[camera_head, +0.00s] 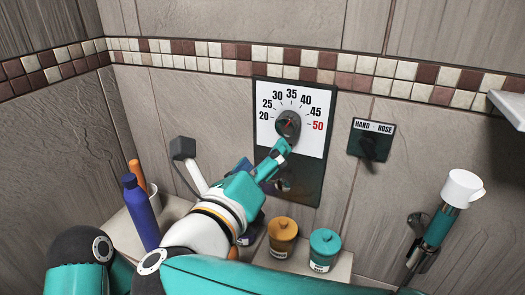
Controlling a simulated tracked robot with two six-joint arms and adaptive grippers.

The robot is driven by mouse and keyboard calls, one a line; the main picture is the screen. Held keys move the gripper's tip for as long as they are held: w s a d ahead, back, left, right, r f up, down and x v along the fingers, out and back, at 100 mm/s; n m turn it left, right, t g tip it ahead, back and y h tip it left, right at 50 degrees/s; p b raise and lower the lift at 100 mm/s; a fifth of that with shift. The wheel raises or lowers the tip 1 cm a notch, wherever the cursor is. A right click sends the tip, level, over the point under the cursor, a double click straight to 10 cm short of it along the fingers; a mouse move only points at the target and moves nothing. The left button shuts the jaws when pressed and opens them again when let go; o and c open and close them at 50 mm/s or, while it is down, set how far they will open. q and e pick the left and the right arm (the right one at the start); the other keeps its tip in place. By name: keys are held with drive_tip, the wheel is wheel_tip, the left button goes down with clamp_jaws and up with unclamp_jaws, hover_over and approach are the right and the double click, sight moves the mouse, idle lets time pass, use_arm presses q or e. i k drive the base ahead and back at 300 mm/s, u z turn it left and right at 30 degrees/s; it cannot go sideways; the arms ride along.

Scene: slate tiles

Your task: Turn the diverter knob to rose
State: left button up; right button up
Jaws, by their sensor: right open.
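The diverter is a dark green plate (355,139) on the back wall, lettered HAND at left and ROSE at right. Its dark knob (374,149) sits below the lettering; its exact pointing is hard to make out against the dark plate. My right gripper (283,160) is open in front of the temperature panel, to the left of the diverter plate and apart from it in the picture. Its upper finger reaches just below the temperature dial; I cannot tell whether they touch. My left gripper is not in view.
The white temperature panel (268,97) carries a round dark dial (289,125). A white-topped hand shower (460,188) hangs at right, with a pale shelf (509,106) above. An orange jar (283,236), a teal jar (325,248) and a blue bottle (142,215) stand below.

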sight(369, 145)
drive_tip(key=k, duration=1)
